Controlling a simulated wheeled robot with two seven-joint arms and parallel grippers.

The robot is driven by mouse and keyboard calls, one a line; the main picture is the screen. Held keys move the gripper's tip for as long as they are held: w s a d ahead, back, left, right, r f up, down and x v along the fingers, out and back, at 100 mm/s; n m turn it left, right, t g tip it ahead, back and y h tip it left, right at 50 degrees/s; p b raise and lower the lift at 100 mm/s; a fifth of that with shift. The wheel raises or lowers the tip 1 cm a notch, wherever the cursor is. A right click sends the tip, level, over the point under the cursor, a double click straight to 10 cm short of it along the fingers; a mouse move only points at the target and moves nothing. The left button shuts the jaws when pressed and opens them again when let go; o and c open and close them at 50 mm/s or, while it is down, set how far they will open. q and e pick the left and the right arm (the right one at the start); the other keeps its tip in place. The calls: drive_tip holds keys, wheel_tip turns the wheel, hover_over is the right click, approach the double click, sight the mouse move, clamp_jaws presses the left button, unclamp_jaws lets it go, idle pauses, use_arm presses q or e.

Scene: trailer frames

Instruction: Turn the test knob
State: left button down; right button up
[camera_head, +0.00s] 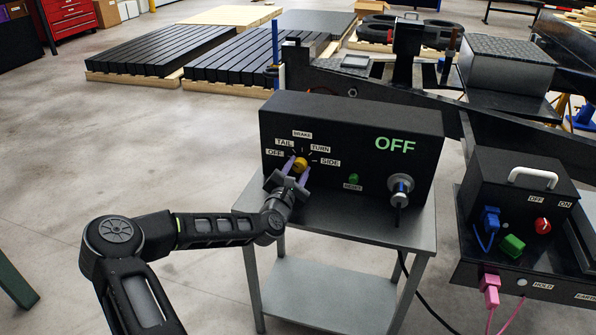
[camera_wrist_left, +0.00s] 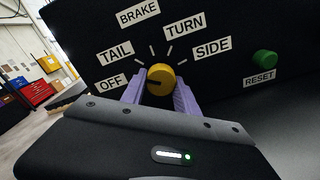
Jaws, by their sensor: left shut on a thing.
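The yellow test knob (camera_head: 300,165) is on the front of a black test box (camera_head: 270,115). Labels OFF, TAIL, BRAKE, TURN and SIDE surround it. The box's display reads OFF in green. My left gripper (camera_head: 294,167) is at the knob, its purple fingers on either side. In the left wrist view the knob (camera_wrist_left: 160,79) sits between the fingertips (camera_wrist_left: 160,92), shut on it. A dark pointer mark on the knob faces left, toward the OFF label. The right gripper is not in view.
A green RESET button (camera_head: 353,179) and a socket with a plug (camera_head: 400,188) are right of the knob. The box stands on a grey metal cart (camera_head: 425,232). A second black box (camera_head: 510,185) with a handle, red knob and coloured plugs stands at right.

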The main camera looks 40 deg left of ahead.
use_arm(q)
drive_tip(key=m+b, duration=0.1)
drive_tip(key=m, duration=0.2)
drive_tip(key=shift+m, duration=0.4)
drive_tip(key=m+b, duration=0.1)
drive_tip(key=m, duration=0.2)
drive_tip(key=shift+r+m, duration=0.1)
drive_tip(key=shift+m, duration=0.2)
drive_tip(key=m+b, duration=0.2)
drive_tip(key=m, duration=0.1)
drive_tip(key=shift+m, duration=0.3)
drive_tip(key=m+b, duration=0.2)
drive_tip(key=shift+m, duration=0.4)
drive_tip(key=m+b, duration=1)
drive_tip(key=shift+d+m+b, duration=0.1)
drive_tip(key=shift+m+b, duration=0.3)
drive_tip(key=shift+r+m+b, duration=0.2)
drive_tip(key=shift+m+b, duration=0.8)
drive_tip(key=shift+m, duration=0.4)
drive_tip(key=c, duration=0.9)
unclamp_jaws()
drive_tip(key=shift+r, duration=0.1)
